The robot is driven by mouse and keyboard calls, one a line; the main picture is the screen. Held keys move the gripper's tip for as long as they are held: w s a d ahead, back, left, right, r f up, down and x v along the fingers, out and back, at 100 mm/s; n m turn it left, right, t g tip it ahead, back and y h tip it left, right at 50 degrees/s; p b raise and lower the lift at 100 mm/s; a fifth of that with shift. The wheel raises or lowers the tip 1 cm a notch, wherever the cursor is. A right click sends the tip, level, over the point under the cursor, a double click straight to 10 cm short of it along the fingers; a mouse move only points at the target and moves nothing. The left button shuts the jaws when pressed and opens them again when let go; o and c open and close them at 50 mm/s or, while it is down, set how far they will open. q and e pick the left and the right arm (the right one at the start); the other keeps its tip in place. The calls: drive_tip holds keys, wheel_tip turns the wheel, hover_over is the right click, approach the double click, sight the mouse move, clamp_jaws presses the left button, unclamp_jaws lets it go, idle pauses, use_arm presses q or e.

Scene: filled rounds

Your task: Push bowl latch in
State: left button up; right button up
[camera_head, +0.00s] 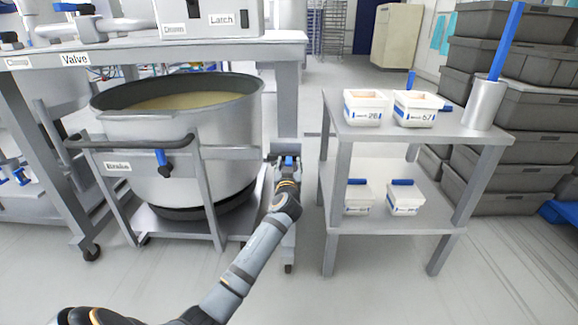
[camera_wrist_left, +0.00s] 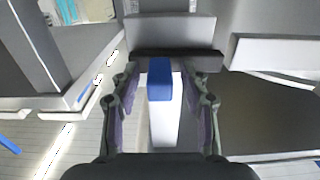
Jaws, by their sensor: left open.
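A large steel bowl (camera_head: 190,135) with pale contents sits in a wheeled frame at the left in the head view. At the right end of this frame is a small grey bracket (camera_head: 284,149) with a blue-tipped piece, which looks like the bowl latch. In the left wrist view the blue tip (camera_wrist_left: 159,80) and its pale bar (camera_wrist_left: 164,122) lie between the fingers. My left gripper (camera_head: 287,165) is at the bracket, its open fingers on either side of the blue tip. A small gap shows beside the tip; contact cannot be told. My right gripper is not in view.
A bench (camera_head: 150,52) stands behind the bowl, with labels Valve and Latch above. A blue-handled brake (camera_head: 161,157) is on the frame's front. A two-tier metal shelf (camera_head: 395,130) with several white bins stands close on the right. Grey crates are stacked beyond it.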

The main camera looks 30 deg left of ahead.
use_arm(q)
drive_tip(key=shift+a, duration=0.1)
clamp_jaws()
idle(0.3)
